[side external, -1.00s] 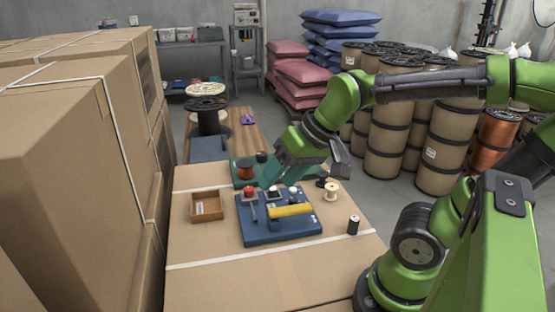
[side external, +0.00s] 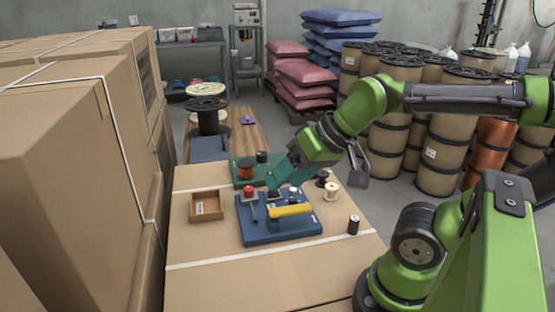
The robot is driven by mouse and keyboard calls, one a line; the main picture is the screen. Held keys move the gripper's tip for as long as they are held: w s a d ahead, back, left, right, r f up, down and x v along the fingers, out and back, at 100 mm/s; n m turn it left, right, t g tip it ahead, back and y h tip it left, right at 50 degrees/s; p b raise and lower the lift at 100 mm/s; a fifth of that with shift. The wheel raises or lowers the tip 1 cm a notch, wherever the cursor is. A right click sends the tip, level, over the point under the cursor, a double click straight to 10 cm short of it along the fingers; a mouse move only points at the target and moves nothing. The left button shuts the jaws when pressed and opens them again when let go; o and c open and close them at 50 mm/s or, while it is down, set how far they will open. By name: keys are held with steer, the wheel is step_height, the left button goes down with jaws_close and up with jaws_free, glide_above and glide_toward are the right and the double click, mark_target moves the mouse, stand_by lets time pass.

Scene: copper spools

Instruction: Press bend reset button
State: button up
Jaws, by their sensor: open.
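A blue panel (side external: 285,234) lies on the cardboard-topped work surface. It bears a red knob (side external: 248,191) at its left, a dark part near its back middle (side external: 273,195), a white-topped knob (side external: 293,189) at its back right and a yellow bar (side external: 291,211) across its front. No label is readable, so I cannot tell which one is the bend reset button.
A small open box (side external: 207,220) stands left of the panel. A green board (side external: 242,182) with a copper spool (side external: 245,168) lies behind it. A pale spool (side external: 331,191) and a small black spool (side external: 353,225) stand at the right. The front of the surface is clear.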

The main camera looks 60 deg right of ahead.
jaws_close()
stand_by(0.3)
stand_by(1.5)
